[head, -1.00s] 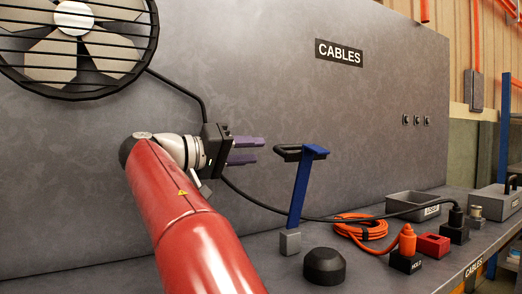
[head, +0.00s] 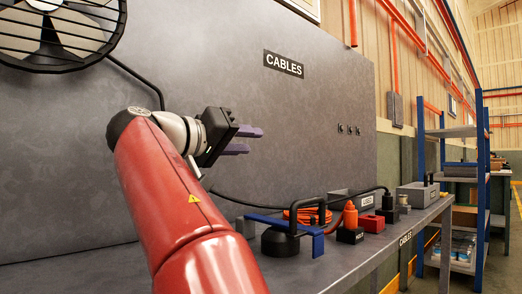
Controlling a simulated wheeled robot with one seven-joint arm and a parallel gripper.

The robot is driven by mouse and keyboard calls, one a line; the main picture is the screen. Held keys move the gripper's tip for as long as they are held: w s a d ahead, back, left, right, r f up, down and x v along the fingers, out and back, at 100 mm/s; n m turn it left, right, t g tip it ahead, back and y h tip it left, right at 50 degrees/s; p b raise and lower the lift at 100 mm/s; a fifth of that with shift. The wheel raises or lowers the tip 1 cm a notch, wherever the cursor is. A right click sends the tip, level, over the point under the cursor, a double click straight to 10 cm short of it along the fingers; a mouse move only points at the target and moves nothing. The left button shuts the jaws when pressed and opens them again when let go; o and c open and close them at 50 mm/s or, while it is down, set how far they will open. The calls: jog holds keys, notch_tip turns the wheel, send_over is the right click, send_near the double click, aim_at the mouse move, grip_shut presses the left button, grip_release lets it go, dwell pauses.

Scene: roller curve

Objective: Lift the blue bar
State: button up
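The blue bar (head: 284,225) lies low and nearly level, running from a small grey block (head: 246,227) to a downturned blue end plate (head: 317,244).
A black cable (head: 228,198) runs behind the bar to a black plug (head: 389,208). An orange cable coil (head: 297,215), an orange plug (head: 350,214) on a black block and a red box (head: 373,223) stand to the right. The grey wall panel (head: 200,60) rises behind. The bench front left is clear.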

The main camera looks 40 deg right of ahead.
jog(key=d, duration=0.5)
jog(key=shift+w+d, duration=0.25)
jog(key=shift+d, duration=0.05)
grip_shut()
jog(key=c, duration=0.7)
grip_release()
jog(key=o, duration=0.7)
jog(key=a, duration=0.7)
jog(key=shift+s+a, duration=0.35)
jog(key=shift+a, duration=0.05)
jog(key=shift+c, duration=0.2)
